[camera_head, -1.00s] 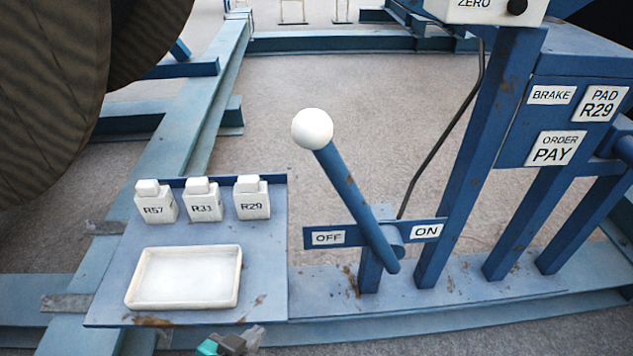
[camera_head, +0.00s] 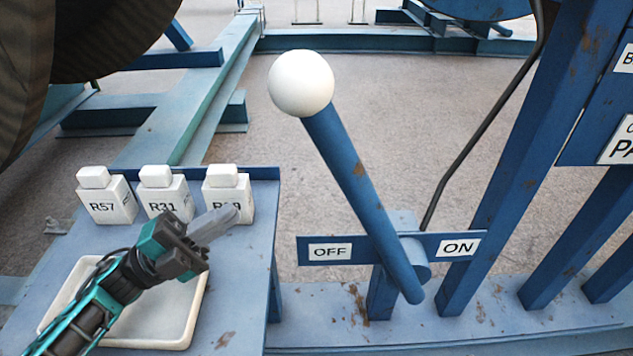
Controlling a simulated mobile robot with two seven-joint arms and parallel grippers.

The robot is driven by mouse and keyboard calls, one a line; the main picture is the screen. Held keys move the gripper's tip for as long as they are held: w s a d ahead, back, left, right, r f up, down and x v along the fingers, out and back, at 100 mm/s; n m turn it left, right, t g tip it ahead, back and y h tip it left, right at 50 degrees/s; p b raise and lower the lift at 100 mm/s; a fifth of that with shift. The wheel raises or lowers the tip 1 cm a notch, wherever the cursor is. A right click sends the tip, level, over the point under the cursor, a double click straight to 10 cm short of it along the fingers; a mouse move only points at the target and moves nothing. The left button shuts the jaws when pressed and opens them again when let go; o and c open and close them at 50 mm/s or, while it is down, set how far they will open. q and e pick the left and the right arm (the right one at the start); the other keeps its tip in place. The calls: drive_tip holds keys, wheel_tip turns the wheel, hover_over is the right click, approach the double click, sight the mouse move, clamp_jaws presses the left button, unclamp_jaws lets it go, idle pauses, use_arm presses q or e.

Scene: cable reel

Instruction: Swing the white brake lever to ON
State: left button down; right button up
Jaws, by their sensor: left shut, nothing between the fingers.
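The brake lever is a blue bar (camera_head: 355,180) with a white ball knob (camera_head: 301,83) on top. It tilts up and left from its pivot, leaning toward the OFF side. Behind its lower part, a blue plate carries an OFF label (camera_head: 330,251) on the left and an ON label (camera_head: 458,247) on the right. My left gripper (camera_head: 225,220) is shut and empty, over the shelf to the left of the lever, in front of the right-hand white block. It is apart from the lever and lower than the knob. My right gripper is not in view.
White blocks marked R57 (camera_head: 106,200), R31 (camera_head: 163,195) and one partly hidden (camera_head: 228,183) stand along the shelf's back. A white tray (camera_head: 180,325) lies under my left arm. Blue posts (camera_head: 520,150) stand right of the lever. Space around the knob is clear.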

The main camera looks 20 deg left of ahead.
use_arm(q)
drive_tip(key=shift+s+m+g+h, duration=0.15)
drive_tip(key=shift+m+g+h, duration=0.35)
drive_tip(key=shift+m+g, duration=0.4)
drive_tip(key=p+x, duration=0.1)
drive_tip(key=x, duration=1.3)
